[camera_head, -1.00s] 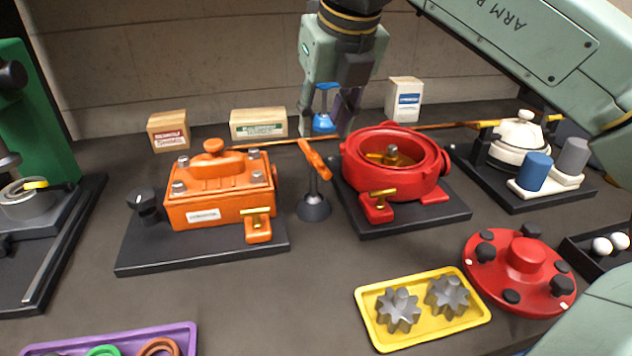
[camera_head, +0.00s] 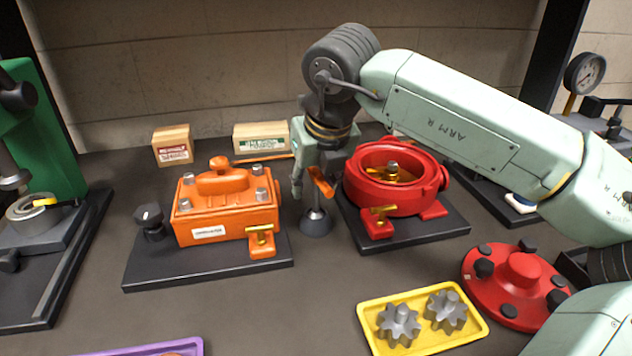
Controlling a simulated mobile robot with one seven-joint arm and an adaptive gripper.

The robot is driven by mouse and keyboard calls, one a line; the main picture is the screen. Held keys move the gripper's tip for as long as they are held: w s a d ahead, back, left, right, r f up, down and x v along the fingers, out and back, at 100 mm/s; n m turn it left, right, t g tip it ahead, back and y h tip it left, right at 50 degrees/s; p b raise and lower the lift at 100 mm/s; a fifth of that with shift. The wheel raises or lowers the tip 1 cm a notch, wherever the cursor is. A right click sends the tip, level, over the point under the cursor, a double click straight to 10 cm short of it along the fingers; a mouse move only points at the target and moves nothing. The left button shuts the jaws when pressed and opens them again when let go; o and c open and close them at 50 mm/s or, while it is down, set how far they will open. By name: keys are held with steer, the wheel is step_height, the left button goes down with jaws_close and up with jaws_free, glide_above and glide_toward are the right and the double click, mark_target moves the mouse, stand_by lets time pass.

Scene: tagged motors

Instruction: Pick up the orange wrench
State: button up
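The orange wrench (camera_head: 321,182) is tilted at the top of a small dark stand (camera_head: 316,222) between the orange gearbox and the red housing. My gripper (camera_head: 312,190) points down at this stand, just behind the wrench. Its left finger shows to the left of the wrench with a gap between them. The other finger is mostly hidden, and I see no contact with the wrench. The gripper looks open.
The orange gearbox (camera_head: 226,207) stands close on the left, the red housing (camera_head: 392,180) close on the right. Two small boxes (camera_head: 173,145) (camera_head: 262,137) stand behind. A yellow tray (camera_head: 372,322) with gears and a red flange (camera_head: 520,285) lie in front.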

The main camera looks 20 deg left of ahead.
steer(key=shift+f, duration=0.2)
jaws_close()
stand_by(0.3)
steer(key=shift+w+r, duration=0.1)
